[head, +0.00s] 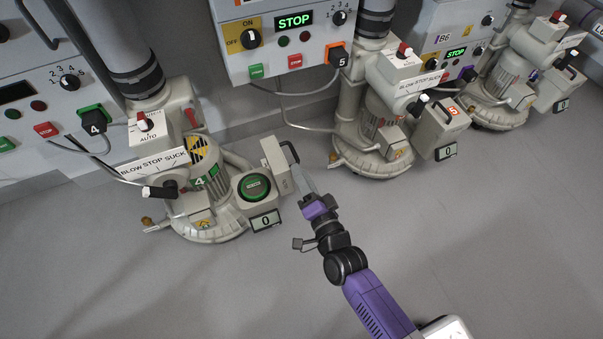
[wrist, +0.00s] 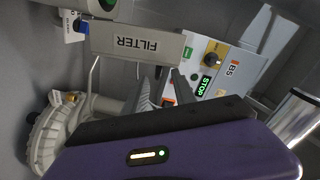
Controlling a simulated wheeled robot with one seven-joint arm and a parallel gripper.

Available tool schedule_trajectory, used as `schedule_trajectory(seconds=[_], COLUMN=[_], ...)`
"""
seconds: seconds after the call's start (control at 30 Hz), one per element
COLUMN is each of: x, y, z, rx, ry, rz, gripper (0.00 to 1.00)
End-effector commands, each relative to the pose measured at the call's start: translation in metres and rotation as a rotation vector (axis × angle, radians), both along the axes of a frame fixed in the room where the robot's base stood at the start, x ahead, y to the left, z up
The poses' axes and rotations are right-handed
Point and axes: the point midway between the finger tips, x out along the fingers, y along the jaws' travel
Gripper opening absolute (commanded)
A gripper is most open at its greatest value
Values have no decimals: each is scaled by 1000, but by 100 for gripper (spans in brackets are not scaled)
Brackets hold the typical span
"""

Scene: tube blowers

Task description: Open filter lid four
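Blower four (head: 205,180) stands at the left in the head view. Its filter box (head: 262,208) is uncovered, with a round green-rimmed filter (head: 254,187) showing inside. The filter lid (head: 275,166) stands swung up on the box's right side, its dark handle (head: 292,153) facing right. In the wrist view a pale panel marked FILTER (wrist: 138,43) fills the upper middle. My gripper (head: 299,177) is just right of the lid, near the handle's lower end; I cannot tell if it touches. In the wrist view its fingers (wrist: 169,85) look slightly apart, with nothing seen between them.
Control box five (head: 285,45) hangs on the wall above, with a cable looping down. Blower five (head: 370,135) stands to the right, its filter box (head: 435,130) closed. Another blower (head: 500,90) is farther right. The grey floor (head: 150,285) in front is clear.

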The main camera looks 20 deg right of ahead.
Motion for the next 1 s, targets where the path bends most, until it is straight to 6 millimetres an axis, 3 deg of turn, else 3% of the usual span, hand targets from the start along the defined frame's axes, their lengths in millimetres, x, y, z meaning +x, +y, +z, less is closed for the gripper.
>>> schedule_trajectory(seconds=[1.0], x=[-64], y=[1], z=[0], rx=[-1], ry=[2], rz=[1], gripper=[33])
